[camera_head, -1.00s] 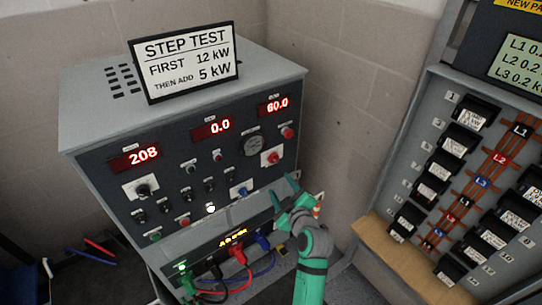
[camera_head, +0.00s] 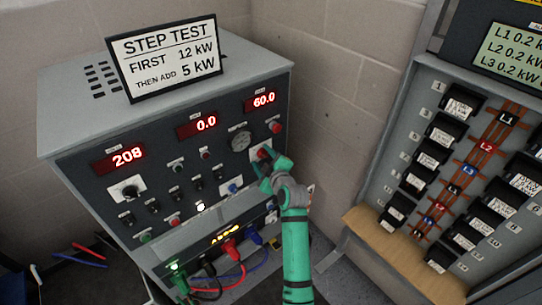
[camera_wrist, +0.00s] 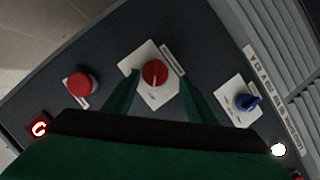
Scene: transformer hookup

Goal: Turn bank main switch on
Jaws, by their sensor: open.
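A red rotary knob with a pale pointer line (camera_wrist: 155,73) sits on a white square plate in the wrist view; its label is too small to read. In the head view the red knob (camera_head: 264,153) is at the right of the grey load bank's front panel (camera_head: 110,165). My gripper (camera_head: 270,169) is at the panel just below and in front of this knob. In the wrist view my gripper's green fingers (camera_wrist: 158,88) are open, one on each side of the knob. I cannot tell whether they touch it.
A red push button (camera_wrist: 82,84) and a blue rotary knob (camera_wrist: 246,103) flank the red knob. The displays (camera_head: 197,125) read 208, 0.0 and 60.0. Coloured cables (camera_head: 232,262) hang below. A breaker panel (camera_head: 400,130) stands at the right.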

